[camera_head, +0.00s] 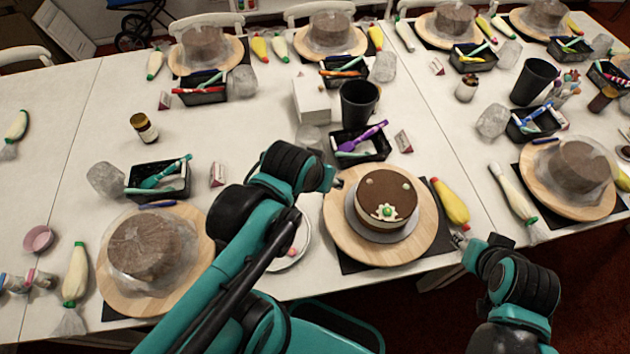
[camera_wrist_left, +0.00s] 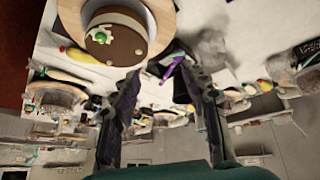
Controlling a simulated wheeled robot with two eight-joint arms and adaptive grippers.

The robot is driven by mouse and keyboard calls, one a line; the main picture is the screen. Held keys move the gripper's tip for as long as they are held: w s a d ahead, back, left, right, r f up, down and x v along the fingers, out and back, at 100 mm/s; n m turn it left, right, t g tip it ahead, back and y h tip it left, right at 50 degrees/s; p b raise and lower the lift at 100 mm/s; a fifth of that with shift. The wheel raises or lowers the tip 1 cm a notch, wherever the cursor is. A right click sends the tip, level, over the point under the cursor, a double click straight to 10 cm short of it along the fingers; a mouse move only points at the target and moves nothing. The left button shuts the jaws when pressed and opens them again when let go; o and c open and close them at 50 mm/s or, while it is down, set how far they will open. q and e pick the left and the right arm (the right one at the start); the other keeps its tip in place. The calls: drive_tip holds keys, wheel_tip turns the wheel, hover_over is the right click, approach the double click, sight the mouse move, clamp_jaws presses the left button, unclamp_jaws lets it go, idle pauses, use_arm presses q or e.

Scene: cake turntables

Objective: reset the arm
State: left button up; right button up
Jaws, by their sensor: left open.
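My left arm reaches in from the lower left in the head view. Its gripper (camera_head: 336,184) hangs just left of the decorated brown cake and is small there. In the left wrist view the two dark fingers of the left gripper (camera_wrist_left: 165,78) stand apart with nothing held between them. My right gripper (camera_head: 458,240) is at the lower right, near the table's front edge, beside a yellow piping bag; its jaw opening is too small to tell. The brown cake (camera_head: 384,196) with a green and white decoration sits on a round wooden turntable (camera_head: 418,241); it also shows in the left wrist view (camera_wrist_left: 122,45).
A yellow piping bag (camera_head: 450,203) lies right of the turntable. A black tool tray (camera_head: 372,155) and a black cup (camera_head: 359,101) stand behind it. A wrapped cake (camera_head: 143,245) is at the left.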

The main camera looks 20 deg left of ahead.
use_arm(q)
drive_tip(key=shift+s+a+f+m+t, duration=0.25)
drive_tip(key=shift+s+a+m+t, duration=0.25)
drive_tip(key=shift+s+a, duration=0.3)
drive_tip(key=shift+w, duration=0.1)
